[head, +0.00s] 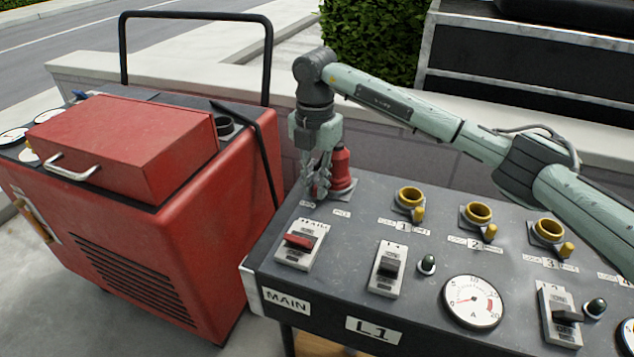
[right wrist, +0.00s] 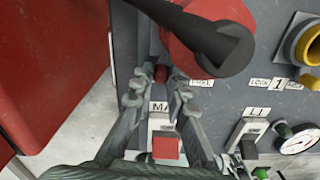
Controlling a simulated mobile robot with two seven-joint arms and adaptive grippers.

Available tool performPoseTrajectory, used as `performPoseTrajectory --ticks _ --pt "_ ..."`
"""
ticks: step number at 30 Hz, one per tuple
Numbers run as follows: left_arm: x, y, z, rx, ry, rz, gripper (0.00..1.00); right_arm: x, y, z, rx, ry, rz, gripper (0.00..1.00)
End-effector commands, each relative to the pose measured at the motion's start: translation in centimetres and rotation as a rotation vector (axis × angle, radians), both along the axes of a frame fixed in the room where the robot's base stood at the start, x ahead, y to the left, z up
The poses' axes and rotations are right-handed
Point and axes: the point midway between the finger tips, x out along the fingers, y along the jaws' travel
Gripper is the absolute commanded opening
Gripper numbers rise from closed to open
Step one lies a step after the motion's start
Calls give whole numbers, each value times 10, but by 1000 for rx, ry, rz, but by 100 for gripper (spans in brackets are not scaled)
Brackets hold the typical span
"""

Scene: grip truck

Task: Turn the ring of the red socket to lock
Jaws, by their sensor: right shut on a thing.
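The red socket (head: 342,185) sits at the back left corner of the dark panel, with a red plug (head: 341,160) standing upright in it. In the right wrist view the plug (right wrist: 190,35) and its black end (right wrist: 228,45) loom close. My right gripper (head: 321,188) is at the socket's left front side, fingers pointing down. In the right wrist view its fingertips (right wrist: 159,84) are closed around a small red knob (right wrist: 160,72) by the plug, seemingly the ring's handle. The ring itself is mostly hidden. My left gripper is not in view.
A label (right wrist: 201,83), partly covered, ends in "REE". The red MAIN switch (head: 299,242) is in front of the socket. Yellow sockets (head: 410,197) line the panel to the right. A red generator (head: 200,240) stands close at the left, across a narrow gap.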

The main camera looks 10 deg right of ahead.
Motion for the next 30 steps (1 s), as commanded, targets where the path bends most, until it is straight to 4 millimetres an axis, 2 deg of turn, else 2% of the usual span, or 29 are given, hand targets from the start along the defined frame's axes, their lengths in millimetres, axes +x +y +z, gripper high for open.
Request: performPoseTrajectory --ticks 10,11,15,16,25,30 --pt "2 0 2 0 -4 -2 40 2 0 2 2 -6 -3 0" --pt "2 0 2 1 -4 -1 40 2 0 2 2 -6 -3 17" --pt "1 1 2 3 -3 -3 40 1 0 1 1 -5 -3 34" --pt "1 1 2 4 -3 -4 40 1 0 1 2 -4 -2 35" --pt "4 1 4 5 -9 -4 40 1 0 3 2 -3 -1 35" --pt "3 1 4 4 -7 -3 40 2 0 23 2 -7 -1 35"
